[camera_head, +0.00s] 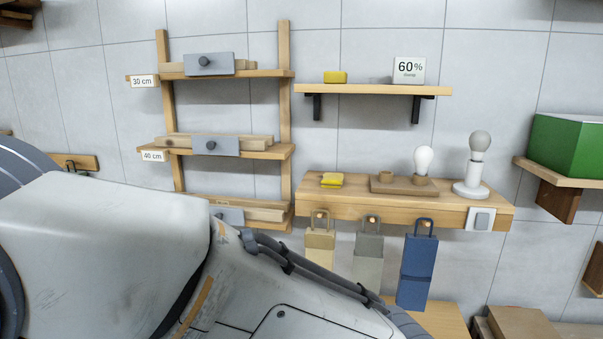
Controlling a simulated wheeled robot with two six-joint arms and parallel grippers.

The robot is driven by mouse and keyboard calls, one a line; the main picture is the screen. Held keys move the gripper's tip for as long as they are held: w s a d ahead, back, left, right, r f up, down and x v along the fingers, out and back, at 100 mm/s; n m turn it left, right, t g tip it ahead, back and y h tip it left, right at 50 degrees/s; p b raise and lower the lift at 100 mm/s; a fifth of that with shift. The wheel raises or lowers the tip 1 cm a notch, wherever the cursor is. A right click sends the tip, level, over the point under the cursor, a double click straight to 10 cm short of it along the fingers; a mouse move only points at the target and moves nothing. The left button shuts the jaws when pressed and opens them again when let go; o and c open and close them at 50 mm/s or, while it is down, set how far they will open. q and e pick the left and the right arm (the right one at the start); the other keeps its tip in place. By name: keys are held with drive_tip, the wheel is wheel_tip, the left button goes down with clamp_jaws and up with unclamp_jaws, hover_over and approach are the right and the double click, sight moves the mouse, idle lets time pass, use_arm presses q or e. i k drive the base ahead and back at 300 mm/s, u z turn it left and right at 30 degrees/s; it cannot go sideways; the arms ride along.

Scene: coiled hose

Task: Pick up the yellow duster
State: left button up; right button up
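A folded yellow cloth (332,180), which looks like the yellow duster, lies near the left end of the lower wooden shelf (450,203). Another yellow item (335,77), small and block-shaped, sits on the left part of the upper shelf (375,90). Neither of my grippers shows. My own large white arm links fill the lower left and hide part of the wall there.
On the lower shelf stand a brown tray (380,187), a bulb (424,161) and a lamp (479,165). Several bags hang below, including a blue one (416,270). A rack (284,120) stands left; a green box (565,145) sits right.

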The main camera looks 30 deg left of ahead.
sight(330, 180)
drive_tip(key=u, duration=0.85)
drive_tip(key=i, duration=0.85)
drive_tip(key=u, duration=0.7)
